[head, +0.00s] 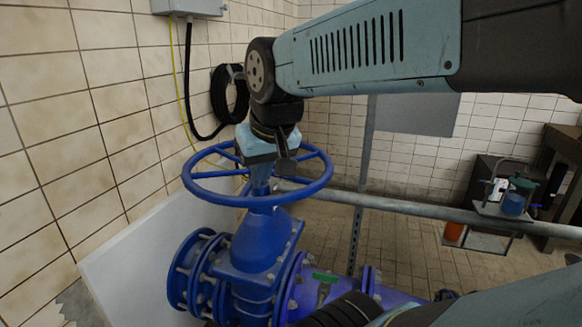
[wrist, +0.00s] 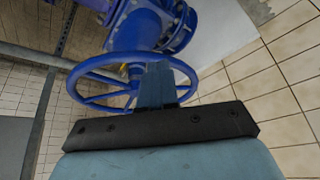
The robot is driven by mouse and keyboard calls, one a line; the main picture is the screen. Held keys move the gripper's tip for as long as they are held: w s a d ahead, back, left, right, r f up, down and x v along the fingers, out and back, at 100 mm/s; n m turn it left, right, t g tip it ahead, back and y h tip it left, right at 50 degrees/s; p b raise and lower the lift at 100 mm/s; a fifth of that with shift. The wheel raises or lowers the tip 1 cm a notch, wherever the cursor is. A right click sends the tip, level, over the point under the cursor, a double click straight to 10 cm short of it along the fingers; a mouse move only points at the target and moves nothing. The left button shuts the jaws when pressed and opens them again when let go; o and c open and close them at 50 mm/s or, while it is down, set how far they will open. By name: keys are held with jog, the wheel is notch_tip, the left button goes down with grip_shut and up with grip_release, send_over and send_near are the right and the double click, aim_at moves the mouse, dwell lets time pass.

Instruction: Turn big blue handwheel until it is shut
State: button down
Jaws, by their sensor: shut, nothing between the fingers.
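The big blue handwheel (head: 240,201) sits level on top of a blue valve body (head: 262,243) in the head view. In the wrist view the handwheel (wrist: 78,72) lies beyond the gripper, with its spokes and hub partly covered. My gripper (head: 260,172) is above the wheel, pointing down over its middle area. My gripper (wrist: 158,83) also shows in the wrist view, with its fingers together and nothing held. The fingertips overlap the wheel's inside in both views. I cannot tell whether they touch a spoke or the rim.
A grey rail (head: 430,208) runs across just behind the wheel. A tiled wall (head: 90,140) and a white panel (head: 135,255) stand close on the left. A black hose coil (head: 230,95) hangs on the wall. A small platform (head: 500,211) with a blue container is at right.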

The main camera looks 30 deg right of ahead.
jog(key=w+d+r+m+g, duration=0.35)
jog(key=w+d+m, duration=0.35)
jog(key=w+d, duration=0.7)
jog(key=w+d+f+m+g+y, duration=0.1)
jog(key=w+d+f+m+y, duration=0.2)
jog(key=d, duration=0.6)
jog(key=w+d+f+m+g, duration=0.25)
jog(key=w+d, duration=0.25)
jog(key=d, duration=0.3)
jog(key=s+a+r+x, duration=0.1)
jog(key=a+x, duration=0.1)
jog(key=x, duration=1)
jog(key=shift+a+f+t, duration=0.2)
jog(key=shift+a+t, duration=0.1)
jog(key=shift+d+m, duration=0.15)
jog(key=shift+m, duration=0.1)
jog(key=shift+s, duration=0.15)
